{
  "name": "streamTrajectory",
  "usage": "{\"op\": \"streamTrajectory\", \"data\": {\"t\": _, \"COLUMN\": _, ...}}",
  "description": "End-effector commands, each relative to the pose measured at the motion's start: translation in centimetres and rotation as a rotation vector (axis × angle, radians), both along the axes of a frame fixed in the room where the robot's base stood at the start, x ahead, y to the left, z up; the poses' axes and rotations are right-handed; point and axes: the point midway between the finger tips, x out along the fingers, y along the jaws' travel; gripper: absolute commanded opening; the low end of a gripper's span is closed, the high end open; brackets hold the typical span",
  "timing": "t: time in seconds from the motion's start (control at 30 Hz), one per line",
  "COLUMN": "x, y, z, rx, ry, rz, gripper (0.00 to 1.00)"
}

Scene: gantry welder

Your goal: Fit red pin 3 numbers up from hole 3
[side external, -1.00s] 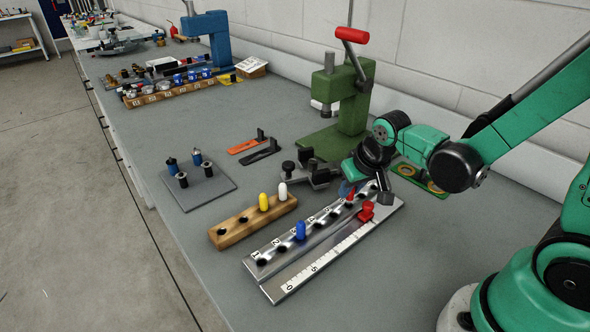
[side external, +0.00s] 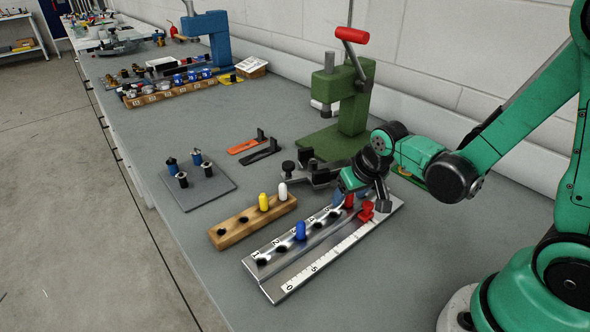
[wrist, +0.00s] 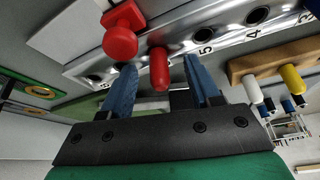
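The red pin (wrist: 159,70) stands at the numbered metal rail (wrist: 231,36), in the place just past hole 5. It also shows in the side view (side external: 349,201). I cannot tell how deep it sits. My gripper (wrist: 160,85) is open, with its blue fingers on either side of the red pin and gaps between. In the side view my gripper (side external: 350,198) is low over the far part of the rail. A blue pin (side external: 300,230) stands in the rail at hole 3. Holes 1, 2, 4 and 5 look empty.
A red clamp-like slider (side external: 367,211) stands on the ruler strip close to my gripper. A wooden block (side external: 233,230) holds a yellow and a white pin. A green press (side external: 347,105) and black clamp (side external: 313,171) stand behind.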

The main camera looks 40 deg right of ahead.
Motion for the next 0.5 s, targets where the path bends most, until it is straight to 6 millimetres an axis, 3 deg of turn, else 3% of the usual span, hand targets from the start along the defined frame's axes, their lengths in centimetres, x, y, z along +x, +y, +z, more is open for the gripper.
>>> {"op": "streamTrajectory", "data": {"t": 0.27, "x": -0.1, "y": 0.0, "z": 0.3, "rx": 0.0, "ry": 0.0, "rz": 0.0, "gripper": 0.56}}
{"op": "streamTrajectory", "data": {"t": 0.5, "x": -0.8, "y": 0.2, "z": 2.1, "rx": 0.0, "ry": 0.0, "rz": 0.0, "gripper": 0.56}}
